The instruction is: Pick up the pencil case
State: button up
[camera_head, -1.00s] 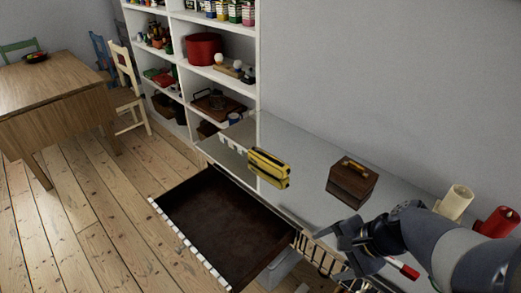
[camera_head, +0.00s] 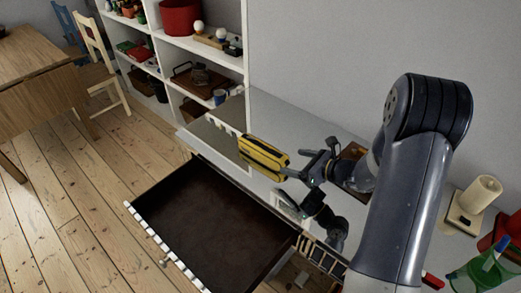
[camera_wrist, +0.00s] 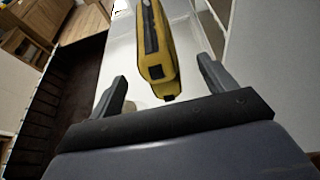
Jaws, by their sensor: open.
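The yellow and black pencil case (camera_head: 263,155) lies on the light, glossy top of the cabinet (camera_head: 300,127), near its front edge. It also shows in the wrist view (camera_wrist: 153,45), lengthwise ahead of my gripper and between the lines of its two fingers. My gripper (camera_head: 296,172) is open and empty, just right of the pencil case in the head view. In the wrist view my gripper (camera_wrist: 162,85) has its fingers spread, with the near end of the case close to the gap between them.
An open, empty dark drawer (camera_head: 205,222) juts out below the cabinet top. A wooden box (camera_head: 352,152) is partly hidden behind my arm. A cream candle-like object (camera_head: 482,196), a red one and a green container (camera_head: 485,274) stand at right. Shelves (camera_head: 200,52) stand at the back.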

aim_at(277, 160)
jog(key=x, duration=0.2)
jog(key=shift+w+a+f, duration=0.2)
jog(key=shift+a, duration=0.1)
jog(key=x, duration=0.3)
jog(key=p+x, duration=0.1)
jog(key=x, duration=0.1)
jog(key=shift+s+a+f, duration=0.15)
jog(key=shift+s+f, duration=0.1)
jog(key=shift+f, duration=0.05)
jog(key=shift+c, duration=0.6)
jog(key=c, duration=1)
